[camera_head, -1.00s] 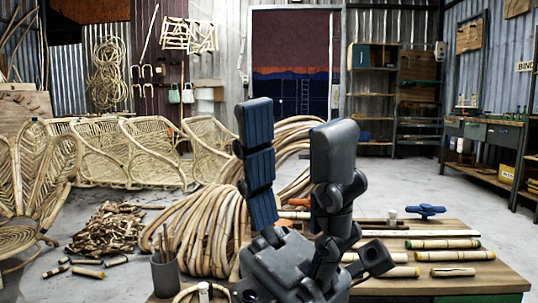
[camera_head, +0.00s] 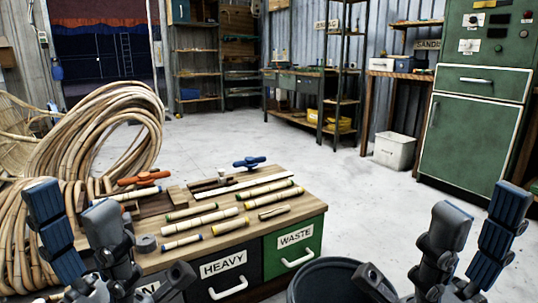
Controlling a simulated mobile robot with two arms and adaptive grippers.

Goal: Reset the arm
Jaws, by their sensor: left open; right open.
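My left gripper (camera_head: 78,222) is at the lower left, its two dark fingers pointing up and apart, with nothing between them. It shows in front of the rattan coil and the left end of the workbench. My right gripper (camera_head: 470,232) is at the lower right, also upright, open and empty, above the bare floor right of the bench. The wooden workbench (camera_head: 305,207) lies between the two grippers, with several short rattan pieces (camera_head: 215,219) on its top. Neither gripper holds anything. The lower parts of both arms are cut off by the picture's bottom edge.
A large rattan coil (camera_head: 98,135) stands at the left. The bench has drawers labelled HEAVY and WASTE. A dark round bin (camera_head: 330,278) stands at its front right. A blue clamp (camera_head: 249,162) and an orange one (camera_head: 142,178) lie on top. A green cabinet (camera_head: 478,110) stands right; the middle floor is clear.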

